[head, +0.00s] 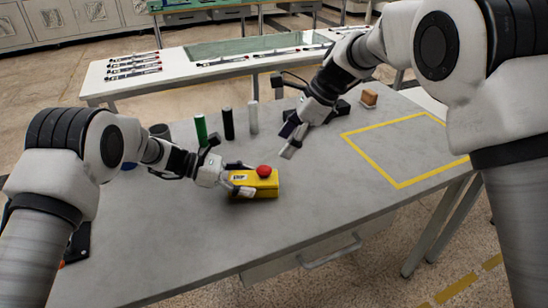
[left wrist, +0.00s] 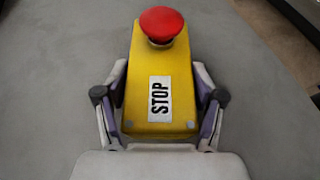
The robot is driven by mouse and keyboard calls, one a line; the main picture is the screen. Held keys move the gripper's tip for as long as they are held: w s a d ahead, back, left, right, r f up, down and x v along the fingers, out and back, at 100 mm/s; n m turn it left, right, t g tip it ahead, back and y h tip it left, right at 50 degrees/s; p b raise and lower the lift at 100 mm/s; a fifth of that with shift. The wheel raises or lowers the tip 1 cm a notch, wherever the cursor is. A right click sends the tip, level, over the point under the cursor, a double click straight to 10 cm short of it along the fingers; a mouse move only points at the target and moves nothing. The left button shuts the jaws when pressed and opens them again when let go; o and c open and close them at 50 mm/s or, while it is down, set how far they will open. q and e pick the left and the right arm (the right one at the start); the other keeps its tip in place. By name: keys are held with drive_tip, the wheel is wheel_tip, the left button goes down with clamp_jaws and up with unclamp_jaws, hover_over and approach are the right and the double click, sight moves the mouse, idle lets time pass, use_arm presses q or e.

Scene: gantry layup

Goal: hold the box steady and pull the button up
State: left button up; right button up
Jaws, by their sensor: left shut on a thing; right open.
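The yellow box (head: 258,184) lies on the grey table near its front middle. It has a red mushroom button (head: 264,171) on top, towards its right end in the head view. In the left wrist view the box (left wrist: 160,65) shows a white STOP label, with the red button (left wrist: 161,23) at its far end. My left gripper (head: 242,178) is shut on the box, one finger along each long side. My right gripper (head: 290,148) is open and empty, above the table behind and to the right of the box, apart from the button.
A green cylinder (head: 201,130), a black one (head: 228,124) and a white one (head: 253,117) stand behind the box. A yellow taped outline (head: 398,187) marks the right of the table. A brown block (head: 369,98) stands at the back. The table's front is clear.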

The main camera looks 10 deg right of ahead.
use_arm(q)
drive_tip(key=shift+f, duration=0.15)
drive_tip(key=o, duration=1.2)
drive_tip(key=shift+o, duration=1.1)
drive_tip(key=shift+w, duration=0.1)
use_arm(e)
drive_tip(key=v, duration=0.3)
drive_tip(key=shift+w+d, duration=0.1)
drive_tip(key=shift+r, duration=0.1)
